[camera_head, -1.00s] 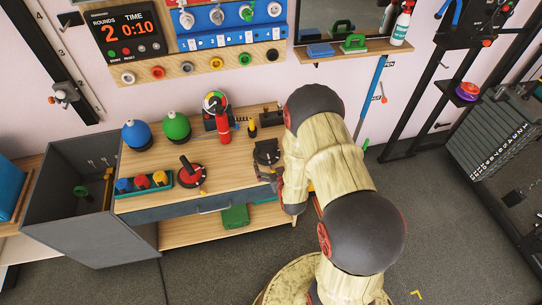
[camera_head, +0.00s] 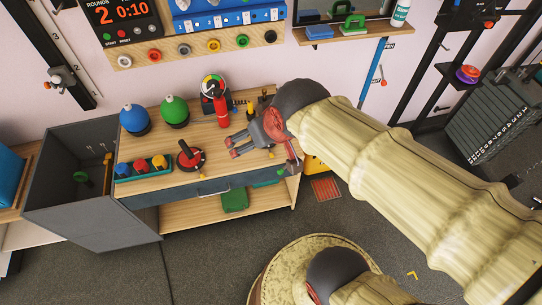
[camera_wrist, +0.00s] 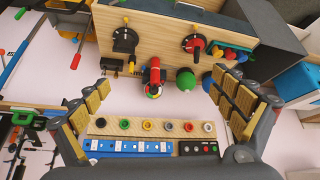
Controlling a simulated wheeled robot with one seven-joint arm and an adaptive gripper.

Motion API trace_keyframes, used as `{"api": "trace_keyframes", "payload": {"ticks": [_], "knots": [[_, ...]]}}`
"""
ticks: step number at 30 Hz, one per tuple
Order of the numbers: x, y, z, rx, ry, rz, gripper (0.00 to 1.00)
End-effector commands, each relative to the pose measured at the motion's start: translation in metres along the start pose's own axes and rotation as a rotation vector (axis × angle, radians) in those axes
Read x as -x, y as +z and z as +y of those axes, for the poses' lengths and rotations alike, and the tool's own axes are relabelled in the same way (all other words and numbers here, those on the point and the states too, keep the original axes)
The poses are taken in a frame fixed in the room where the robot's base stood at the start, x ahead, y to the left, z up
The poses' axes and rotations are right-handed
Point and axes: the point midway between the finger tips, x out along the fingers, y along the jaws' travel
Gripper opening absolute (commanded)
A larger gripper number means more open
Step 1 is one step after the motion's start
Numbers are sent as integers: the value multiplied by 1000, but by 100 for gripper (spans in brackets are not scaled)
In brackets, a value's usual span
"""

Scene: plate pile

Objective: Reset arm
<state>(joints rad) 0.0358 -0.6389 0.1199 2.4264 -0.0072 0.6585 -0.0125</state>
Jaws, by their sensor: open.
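My gripper (camera_head: 238,147) is over the right part of the wooden workbench top (camera_head: 215,180), with its fingers pointing left in the head view. In the wrist view my gripper (camera_wrist: 160,108) has its two padded fingers spread wide at left and right, with nothing between them. My arm reaches in from the lower right, its upper links crossing the right half of the head view. Part of the bench's right end is hidden behind my wrist.
A grey bin (camera_head: 75,195) adjoins the bench at left.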

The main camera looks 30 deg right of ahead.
Motion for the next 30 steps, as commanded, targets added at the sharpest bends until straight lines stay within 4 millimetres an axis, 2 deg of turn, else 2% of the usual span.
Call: {"api": "trace_keyframes", "payload": {"ticks": [1, 3, 8, 30], "knots": [[18, 14, -4, 6, -8, -15, 96], [35, 33, -8, 10, -16, -44, 96], [53, 55, -12, 13, -23, -81, 96], [53, 56, -11, 13, -23, -84, 96]]}}
